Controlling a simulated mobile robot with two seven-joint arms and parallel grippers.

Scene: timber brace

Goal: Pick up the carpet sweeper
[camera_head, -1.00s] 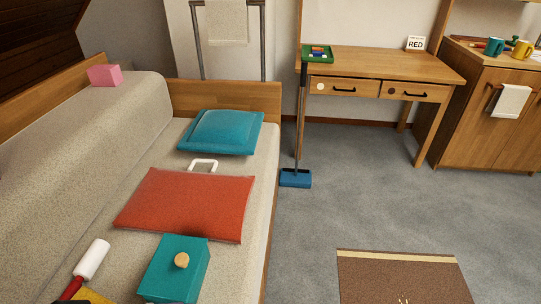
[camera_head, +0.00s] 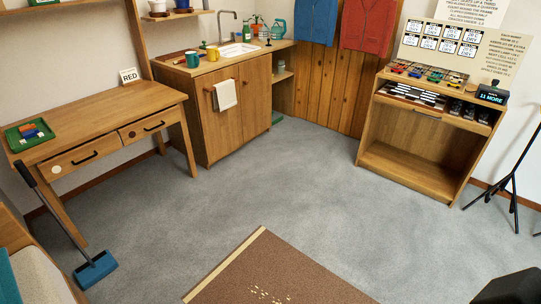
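The carpet sweeper (camera_head: 95,270) has a blue head on the grey floor and a long dark handle (camera_head: 50,205). It stands tilted at the lower left, between the sofa and the wooden desk, with the handle's top by the desk's left front corner. Neither gripper can be made out in the head view. A dark shape at the lower right corner is too cut off to identify.
The desk (camera_head: 100,112) bears a green tray (camera_head: 28,134) and a RED sign. The sofa (camera_head: 35,275) edges the lower left. A brown rug (camera_head: 270,275) lies at front centre. A cabinet (camera_head: 228,105) and a shelf unit (camera_head: 425,150) stand behind. The middle floor is clear.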

